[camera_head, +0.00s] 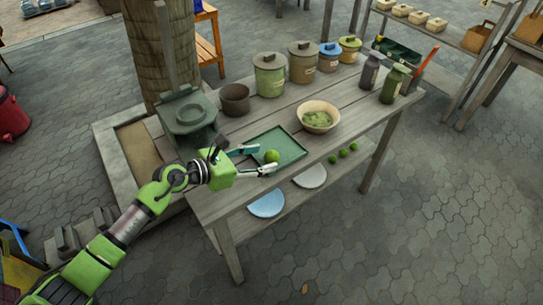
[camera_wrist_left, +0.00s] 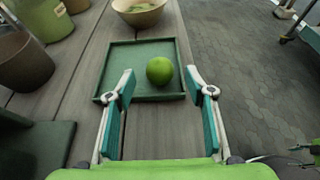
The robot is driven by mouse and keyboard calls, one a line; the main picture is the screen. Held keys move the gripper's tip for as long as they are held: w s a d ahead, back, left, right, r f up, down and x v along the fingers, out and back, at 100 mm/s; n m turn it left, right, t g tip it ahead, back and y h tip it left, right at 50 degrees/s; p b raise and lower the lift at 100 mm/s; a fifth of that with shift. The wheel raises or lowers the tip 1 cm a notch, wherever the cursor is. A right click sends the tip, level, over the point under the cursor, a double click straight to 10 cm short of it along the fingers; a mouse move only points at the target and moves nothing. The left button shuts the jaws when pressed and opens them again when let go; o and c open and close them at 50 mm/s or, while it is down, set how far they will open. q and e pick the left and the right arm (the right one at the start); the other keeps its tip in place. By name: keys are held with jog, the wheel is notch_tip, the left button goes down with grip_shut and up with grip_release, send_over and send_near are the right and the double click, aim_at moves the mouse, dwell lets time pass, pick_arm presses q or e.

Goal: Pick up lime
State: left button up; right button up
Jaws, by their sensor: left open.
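One green lime (camera_head: 272,156) sits on the green square tray (camera_head: 291,149) on the wooden table. In the left wrist view the lime (camera_wrist_left: 160,70) lies on the tray (camera_wrist_left: 119,63), a little right of its middle. My left gripper (camera_head: 262,160) is open and empty at the tray's near edge. In the left wrist view its two fingers (camera_wrist_left: 161,88) stand wide apart, with the lime just beyond and between the tips.
A beige bowl (camera_head: 319,106) with green contents stands behind the tray. Behind are a brown pot (camera_head: 235,99), lidded canisters (camera_head: 270,81) and dark bottles (camera_head: 391,84). A dark green box-like thing (camera_head: 187,112) stands left of the gripper. The table's right front part is mostly clear.

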aim_at(267, 157)
pick_arm(q)
jog(key=x, duration=0.3)
jog(key=shift+w+d+f, duration=0.1)
jog(key=shift+w+d, duration=0.05)
jog(key=c, duration=1.2)
